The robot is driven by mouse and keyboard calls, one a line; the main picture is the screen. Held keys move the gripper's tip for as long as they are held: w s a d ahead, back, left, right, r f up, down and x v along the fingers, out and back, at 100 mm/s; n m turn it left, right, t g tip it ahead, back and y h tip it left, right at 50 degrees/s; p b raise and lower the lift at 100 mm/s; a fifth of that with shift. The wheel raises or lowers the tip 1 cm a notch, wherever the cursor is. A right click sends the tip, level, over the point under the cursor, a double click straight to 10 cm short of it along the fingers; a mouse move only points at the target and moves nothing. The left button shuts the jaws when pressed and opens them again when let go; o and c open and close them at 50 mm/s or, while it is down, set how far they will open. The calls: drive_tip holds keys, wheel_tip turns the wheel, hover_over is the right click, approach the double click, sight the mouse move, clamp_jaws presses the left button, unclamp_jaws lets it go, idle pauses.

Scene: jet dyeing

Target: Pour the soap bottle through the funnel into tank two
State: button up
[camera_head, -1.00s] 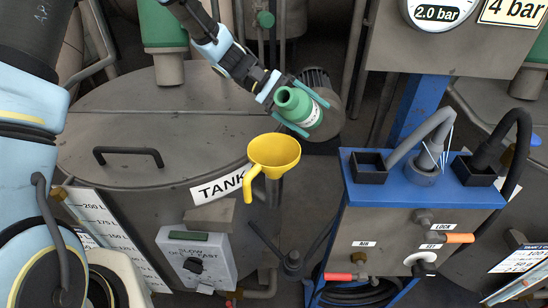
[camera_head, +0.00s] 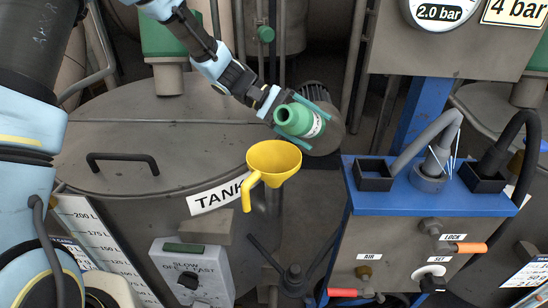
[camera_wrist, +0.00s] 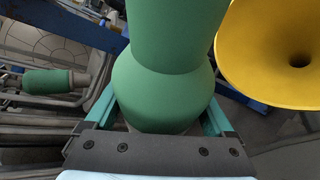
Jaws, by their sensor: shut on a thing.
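My gripper (camera_head: 302,121) is shut on the green soap bottle (camera_head: 295,119), which has a white label and an open neck. The bottle is tilted, its mouth toward the left and the camera, above and slightly right of the yellow funnel (camera_head: 273,157). They look apart, and no liquid shows. In the wrist view, the bottle (camera_wrist: 165,95) fills the middle and the funnel (camera_wrist: 275,50) is at the upper right. The funnel sits at the front edge of a grey tank (camera_head: 130,140), whose label reads "TANK"; its number is hidden behind the funnel.
A blue-topped cabinet (camera_head: 400,200) with cables and black sockets stands to the right. A grey control box (camera_head: 192,275) is on the tank front. A black handle (camera_head: 122,158) rises from the lid. Pipes and a dark motor (camera_head: 330,130) are behind the bottle.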

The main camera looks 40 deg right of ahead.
sight(308, 109)
drive_tip(key=shift+w+d+m+h+b, duration=0.1)
drive_tip(key=shift+d+m+h+b, duration=0.25)
drive_tip(key=shift+b, duration=0.7)
drive_tip(key=shift+w+d+r+m+h+b, duration=0.1)
drive_tip(key=shift+d+r+m+h+b, duration=0.05)
drive_tip(key=shift+r+m+h+b, duration=0.55)
drive_tip(key=shift+a+m+h+b, duration=0.25)
drive_tip(key=shift+a+m+b, duration=0.2)
drive_tip(key=shift+b, duration=1.95)
drive_tip(key=shift+r+m+h+b, duration=0.55)
drive_tip(key=shift+r+b, duration=0.25)
drive_tip(key=shift+b, duration=0.55)
drive_tip(key=shift+m+h+b, duration=0.25)
drive_tip(key=shift+m+b, duration=0.4)
drive_tip(key=shift+b, duration=1.7)
drive_tip(key=shift+s+a+r+m+h+b, duration=0.2)
drive_tip(key=shift+r+m+b, duration=0.25)
drive_tip(key=shift+b, duration=0.55)
drive_tip(key=shift+s+a+r+m+h+b, duration=0.15)
drive_tip(key=shift+r+m+h+b, duration=0.25)
drive_tip(key=shift+b, duration=0.55)
